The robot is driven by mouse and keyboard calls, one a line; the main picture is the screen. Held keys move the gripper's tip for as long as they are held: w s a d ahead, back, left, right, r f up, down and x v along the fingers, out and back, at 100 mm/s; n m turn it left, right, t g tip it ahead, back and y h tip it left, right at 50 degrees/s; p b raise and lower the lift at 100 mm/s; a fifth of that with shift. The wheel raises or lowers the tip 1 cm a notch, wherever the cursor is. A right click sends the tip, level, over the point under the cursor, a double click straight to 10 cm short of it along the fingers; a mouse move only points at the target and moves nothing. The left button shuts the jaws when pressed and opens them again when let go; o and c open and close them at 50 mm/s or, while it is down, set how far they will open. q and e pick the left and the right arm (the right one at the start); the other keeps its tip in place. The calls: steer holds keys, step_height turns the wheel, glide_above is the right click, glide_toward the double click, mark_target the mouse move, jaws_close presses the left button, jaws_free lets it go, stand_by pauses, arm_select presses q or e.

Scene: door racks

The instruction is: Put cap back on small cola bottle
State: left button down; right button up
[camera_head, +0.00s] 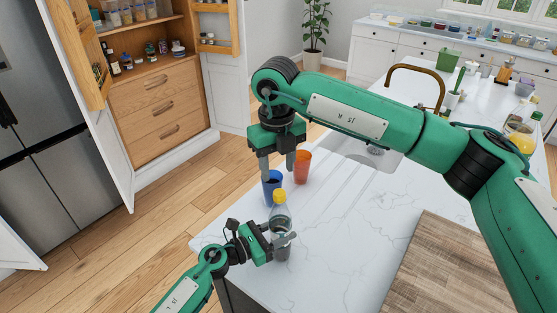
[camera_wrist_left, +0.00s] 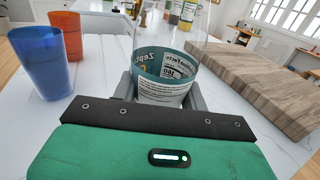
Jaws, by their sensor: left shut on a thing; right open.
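A clear bottle (camera_head: 281,221) stands upright near the counter's front edge, with a yellow cap (camera_head: 280,196) at its top. I cannot tell whether the cap is seated or loose. My left gripper (camera_head: 281,242) is shut around the bottle's lower body. In the left wrist view, the bottle (camera_wrist_left: 163,82) is between the fingers and shows a teal and white label; its top is out of that view.
A blue cup (camera_head: 271,188) and an orange cup (camera_head: 302,167) stand behind the bottle; they are also in the left wrist view. A wooden board (camera_head: 450,270) lies at right. The sink (camera_head: 365,150) is farther back. The marble counter (camera_head: 350,235) between bottle and board is clear.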

mark_target(280, 192)
steer(key=n, duration=0.6)
steer(key=shift+r, duration=0.25)
steer(key=n, duration=0.4)
steer(key=shift+d+r+n, duration=0.1)
steer(key=shift+r+n, duration=0.05)
steer(key=shift+n, duration=0.25)
steer(key=n, duration=0.3)
steer(key=shift+r, duration=0.15)
steer(key=shift+d+f, duration=0.1)
steer(key=shift+f, duration=3.95)
steer(key=shift+c, duration=0.5)
jaws_close()
